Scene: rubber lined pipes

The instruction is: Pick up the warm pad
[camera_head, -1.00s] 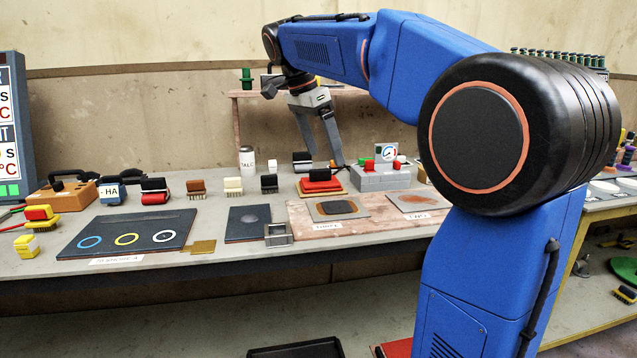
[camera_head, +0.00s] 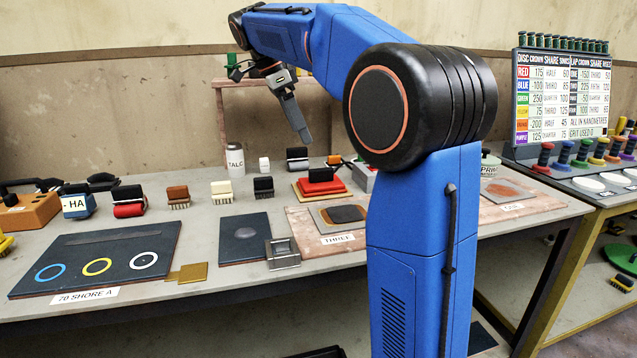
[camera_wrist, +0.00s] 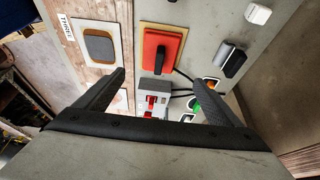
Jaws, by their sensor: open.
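No label marks the warm pad. A red block with a black handle (camera_head: 320,176) sits on a yellow-edged board at the back of the bench. In the wrist view this red block (camera_wrist: 160,52) has a dark cable running off it. A dark rounded pad (camera_head: 345,214) lies on a grey plate beside the THREE label, and it shows at upper left in the wrist view (camera_wrist: 100,47). My gripper (camera_head: 303,138) hangs above the back of the bench, apart from both. In the wrist view my gripper (camera_wrist: 160,78) is open and empty, its fingers either side of the view below the red block.
A grey box with red switches (camera_wrist: 152,98) stands beside the red block. Several small block-handled tools stand along the back, with a TALC bottle (camera_head: 235,160). A dark ring mat (camera_head: 100,255) and a small metal frame (camera_head: 283,254) lie in front. A chart board (camera_head: 562,95) stands at right.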

